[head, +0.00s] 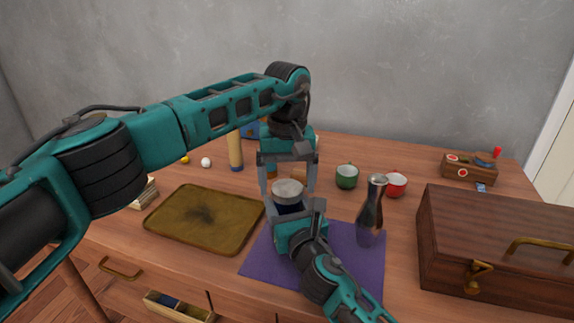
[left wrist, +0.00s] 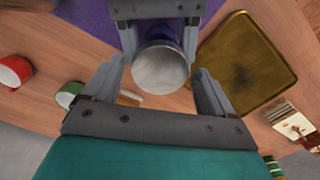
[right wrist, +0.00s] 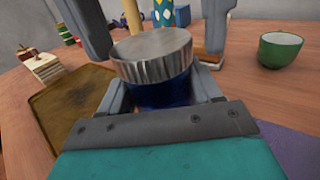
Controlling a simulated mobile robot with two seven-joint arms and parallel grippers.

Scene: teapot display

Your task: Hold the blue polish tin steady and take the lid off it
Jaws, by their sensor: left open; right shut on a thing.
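The blue polish tin (head: 287,209) is upright above the purple mat (head: 262,262), its silver lid (head: 288,187) on top. My right gripper (head: 294,212) is shut on the tin's blue body, which shows in the right wrist view (right wrist: 160,96) under the ridged lid (right wrist: 152,56). My left gripper (head: 287,178) points down from above, open, with one finger on each side of the lid. In the left wrist view the round lid (left wrist: 160,70) sits between the left fingers, with gaps beside it. The tin's underside is hidden.
A brass-coloured tray (head: 205,218) lies to the left. A metal vase (head: 371,210), a green cup (head: 347,176) and a red cup (head: 396,184) stand close on the right. A wooden chest (head: 495,240) fills the right front. A tan cylinder (head: 235,152) stands behind.

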